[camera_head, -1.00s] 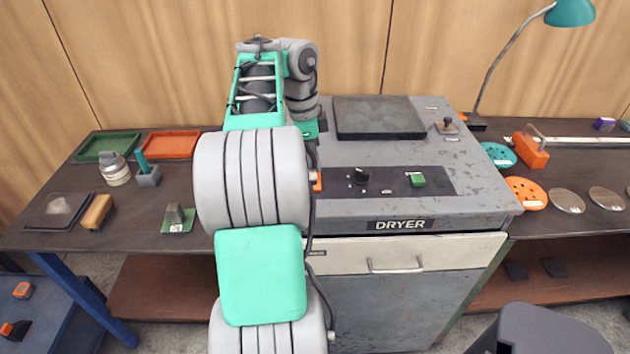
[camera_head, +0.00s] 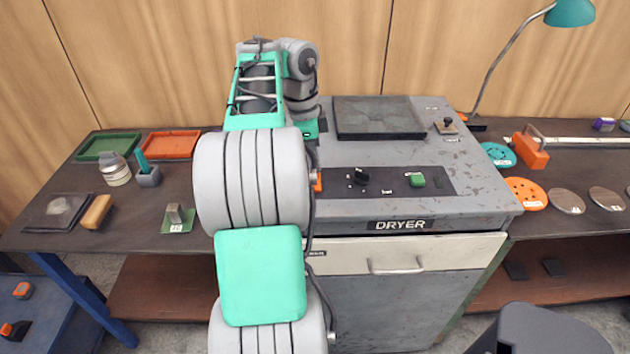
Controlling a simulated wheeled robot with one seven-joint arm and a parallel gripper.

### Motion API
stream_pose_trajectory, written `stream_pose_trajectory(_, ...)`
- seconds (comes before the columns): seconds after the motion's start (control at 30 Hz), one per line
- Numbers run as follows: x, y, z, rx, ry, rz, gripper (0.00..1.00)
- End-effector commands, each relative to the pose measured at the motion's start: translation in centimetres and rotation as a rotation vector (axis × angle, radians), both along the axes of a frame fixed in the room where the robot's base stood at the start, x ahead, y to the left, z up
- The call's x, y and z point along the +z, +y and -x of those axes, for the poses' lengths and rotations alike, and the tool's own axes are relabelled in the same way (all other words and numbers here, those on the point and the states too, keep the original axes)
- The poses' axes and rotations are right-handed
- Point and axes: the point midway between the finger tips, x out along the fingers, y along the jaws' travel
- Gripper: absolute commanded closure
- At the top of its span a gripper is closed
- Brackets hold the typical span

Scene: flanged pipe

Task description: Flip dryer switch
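The dryer (camera_head: 450,207) is a grey bench unit labelled DRYER on its front edge, with a dark control panel (camera_head: 436,183) on top. The panel carries a black knob (camera_head: 361,176), a green button or switch (camera_head: 416,180) and, at its left end, an orange part (camera_head: 318,181) partly hidden behind my arm. I cannot tell which of these is the switch. My arm covers the left part of the dryer. My gripper is hidden behind the arm, so its fingers do not show.
A dark square plate (camera_head: 378,118) lies on the dryer top, with a small lever piece (camera_head: 446,126) to its right. Green (camera_head: 108,146) and orange (camera_head: 170,144) trays stand on the left bench. Discs and a teal lamp (camera_head: 570,12) are at the right. The dryer's front right top is clear.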

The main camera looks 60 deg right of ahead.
Motion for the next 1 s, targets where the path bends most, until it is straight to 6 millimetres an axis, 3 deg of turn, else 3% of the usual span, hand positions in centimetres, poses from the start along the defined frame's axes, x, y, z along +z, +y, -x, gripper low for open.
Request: stream_pose_trajectory(1.0, -1.1, 0.0, 0.0, 0.0, 0.0, 0.0, 1.0)
